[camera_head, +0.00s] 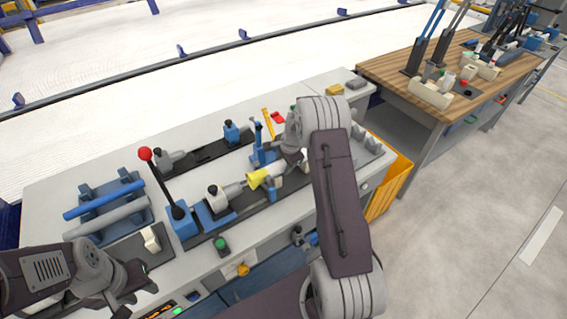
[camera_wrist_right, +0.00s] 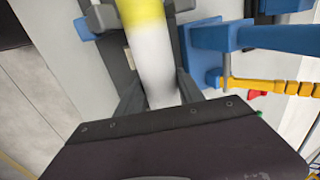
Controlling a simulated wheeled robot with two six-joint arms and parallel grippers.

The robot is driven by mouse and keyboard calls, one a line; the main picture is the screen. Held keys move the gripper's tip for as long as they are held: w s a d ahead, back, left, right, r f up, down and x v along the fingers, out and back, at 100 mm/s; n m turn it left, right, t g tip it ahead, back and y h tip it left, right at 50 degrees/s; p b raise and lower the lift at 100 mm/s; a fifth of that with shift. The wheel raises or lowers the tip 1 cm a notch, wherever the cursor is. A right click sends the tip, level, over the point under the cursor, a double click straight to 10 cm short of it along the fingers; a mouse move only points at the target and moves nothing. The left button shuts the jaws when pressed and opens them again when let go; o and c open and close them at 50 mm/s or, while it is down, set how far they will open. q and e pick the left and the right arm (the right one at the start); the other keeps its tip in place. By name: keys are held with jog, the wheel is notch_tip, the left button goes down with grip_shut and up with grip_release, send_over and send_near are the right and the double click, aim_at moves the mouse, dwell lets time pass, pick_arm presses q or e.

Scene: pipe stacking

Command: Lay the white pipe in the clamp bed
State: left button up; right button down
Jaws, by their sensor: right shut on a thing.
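The white pipe (camera_head: 276,173), with a yellow end (camera_head: 257,179), lies along the line of the dark clamp bed (camera_head: 246,210), next to a blue clamp (camera_head: 263,152). I cannot tell whether it rests fully on the bed. My right gripper (camera_head: 293,160) is shut on the pipe from above and hides part of it. In the right wrist view the pipe (camera_wrist_right: 153,62) runs between the two dark fingers, yellow end away from my palm. My left gripper (camera_head: 134,291) is empty and open at the lower left, apart from the pipe.
A lever with a red knob (camera_head: 145,154) stands left of the bed. A blue and a grey pipe lie on a blue rack (camera_head: 84,190) at the left. An orange bin (camera_head: 390,180) is beside the bench.

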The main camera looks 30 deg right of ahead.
jog(key=c, duration=0.7)
grip_release()
jog(key=shift+o, duration=0.2)
jog(key=v, duration=0.9)
